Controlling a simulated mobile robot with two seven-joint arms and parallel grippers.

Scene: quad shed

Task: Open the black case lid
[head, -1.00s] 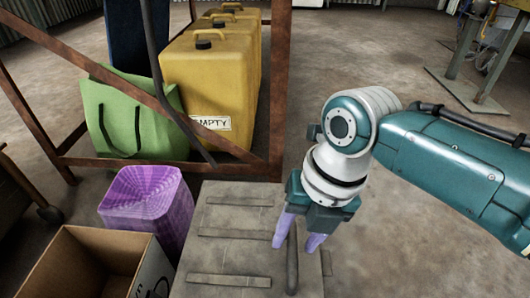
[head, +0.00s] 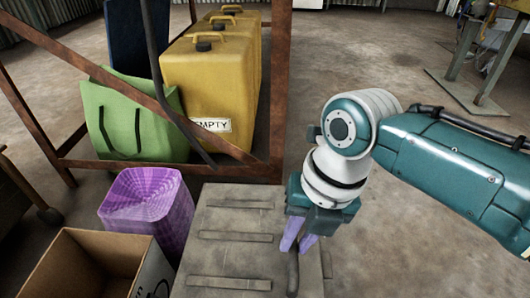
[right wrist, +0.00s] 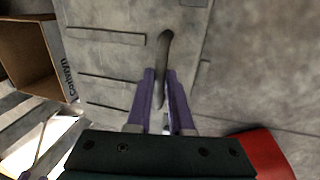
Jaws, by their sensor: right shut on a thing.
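The case lid (head: 235,235) is a worn grey-black panel with raised ribs, at the bottom middle of the head view. It looks flat and shut. It also shows in the right wrist view (right wrist: 108,65). A dark bar handle (head: 293,277) runs along the lid's right side. My right gripper (head: 298,246) points down with its purple fingers closed on the far end of this handle. In the right wrist view the handle (right wrist: 164,50) passes between the two fingers.
A purple basket (head: 148,205) and an open cardboard box (head: 90,262) stand close to the case's left. Behind are a rusty frame (head: 278,110), yellow cans (head: 210,85) and a green bag (head: 125,118).

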